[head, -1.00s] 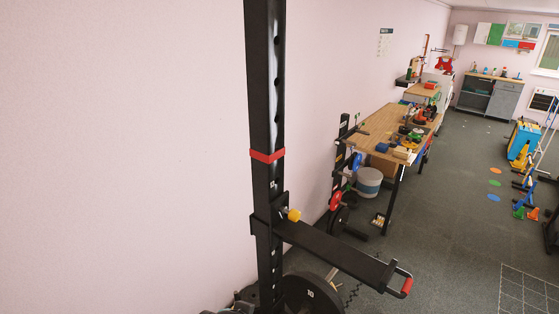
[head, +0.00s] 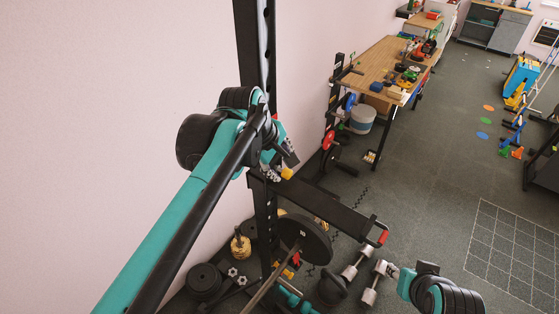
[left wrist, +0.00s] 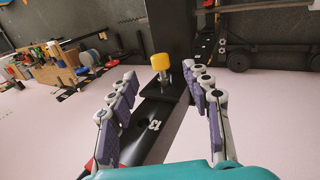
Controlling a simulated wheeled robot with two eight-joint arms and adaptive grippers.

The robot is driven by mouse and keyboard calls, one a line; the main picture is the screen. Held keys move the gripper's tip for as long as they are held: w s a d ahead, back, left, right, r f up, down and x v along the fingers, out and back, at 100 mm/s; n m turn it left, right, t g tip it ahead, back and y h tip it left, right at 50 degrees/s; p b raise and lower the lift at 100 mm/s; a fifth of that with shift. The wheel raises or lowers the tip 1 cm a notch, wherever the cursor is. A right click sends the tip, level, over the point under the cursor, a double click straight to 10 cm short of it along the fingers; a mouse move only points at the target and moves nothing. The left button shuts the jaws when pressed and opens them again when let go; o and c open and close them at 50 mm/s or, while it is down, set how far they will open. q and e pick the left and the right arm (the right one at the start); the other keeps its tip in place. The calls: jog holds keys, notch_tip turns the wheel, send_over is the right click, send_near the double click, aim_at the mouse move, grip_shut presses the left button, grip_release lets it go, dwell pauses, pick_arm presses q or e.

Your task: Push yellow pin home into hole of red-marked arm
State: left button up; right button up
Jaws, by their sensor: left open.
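The yellow pin (head: 287,173) sits at the joint of the black arm (head: 325,205) and the upright. It also shows in the left wrist view (left wrist: 162,61), with a length of metal shank visible below its yellow head. The arm has a red grip (head: 383,237) at its outer end. My left gripper (head: 284,160) is close to the pin. In the left wrist view its fingers (left wrist: 163,80) are spread apart, with the pin just beyond and between the tips, apparently untouched.
The black upright (head: 254,55) stands close to the pink wall. Weight plates (head: 304,240) and dumbbells (head: 355,264) crowd the floor below the arm. A wooden workbench (head: 378,62) stands farther back. The floor to the right is mostly open.

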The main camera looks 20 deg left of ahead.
aim_at(284, 171)
pick_arm(q)
jog(key=x, duration=0.5)
jog(key=shift+w+f, duration=0.25)
jog(key=shift+w+d+f, duration=0.1)
jog(key=shift+w+f, duration=0.05)
jog(key=shift+f, duration=0.5)
grip_shut()
jog(key=shift+w+a, duration=0.2)
jog(key=shift+a, duration=0.25)
jog(key=shift+c, duration=0.5)
grip_release()
jog(key=shift+o, duration=0.4)
jog(key=shift+a, duration=0.15)
